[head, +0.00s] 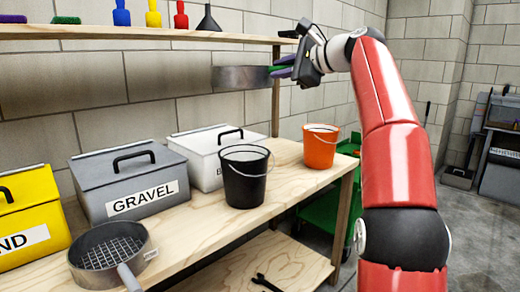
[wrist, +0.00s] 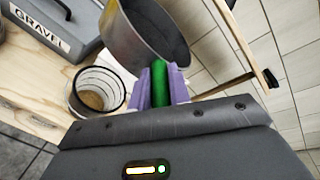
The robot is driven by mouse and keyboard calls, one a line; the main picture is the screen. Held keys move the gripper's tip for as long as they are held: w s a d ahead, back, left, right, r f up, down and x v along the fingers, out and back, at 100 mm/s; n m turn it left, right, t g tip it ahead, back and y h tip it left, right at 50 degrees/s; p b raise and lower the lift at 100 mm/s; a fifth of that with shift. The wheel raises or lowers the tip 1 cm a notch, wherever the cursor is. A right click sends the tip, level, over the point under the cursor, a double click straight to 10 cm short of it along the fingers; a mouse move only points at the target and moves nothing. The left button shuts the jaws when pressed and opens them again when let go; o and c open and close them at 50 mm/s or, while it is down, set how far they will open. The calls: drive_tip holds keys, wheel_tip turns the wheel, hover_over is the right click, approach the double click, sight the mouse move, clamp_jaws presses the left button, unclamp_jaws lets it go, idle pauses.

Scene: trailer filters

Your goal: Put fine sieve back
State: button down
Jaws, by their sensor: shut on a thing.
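My gripper (head: 284,67) is shut on the green handle of a round grey metal sieve, which I take to be the fine sieve (head: 240,77). The sieve is held in the air just under the upper shelf, seen side-on, with its mesh hidden in the head view. In the wrist view the purple fingers (wrist: 161,84) close around the green handle and the sieve (wrist: 142,35) extends beyond them. A second sieve (head: 110,246) with a coarse mesh and a grey handle lies on the bench at the front left.
The workbench (head: 195,233) carries a yellow box (head: 30,222), a grey GRAVEL box (head: 130,182), a white box (head: 215,152), a black bucket (head: 245,176) and an orange bucket (head: 320,146). The upper shelf (head: 150,34) holds brushes, coloured bottles and a funnel (head: 208,20).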

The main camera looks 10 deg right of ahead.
wheel_tip(320, 180, down, 19)
drive_tip(key=b, duration=0.7)
drive_tip(key=shift+b, duration=0.35)
drive_tip(key=c, duration=1.3)
unclamp_jaws()
drive_tip(key=shift+f, duration=0.1)
drive_tip(key=v, duration=0.7)
drive_tip(key=shift+s+d+r+b, duration=0.2)
drive_tip(key=shift+d+r+b, duration=0.05)
drive_tip(key=shift+d+b, duration=0.1)
drive_tip(key=shift+a, duration=0.1)
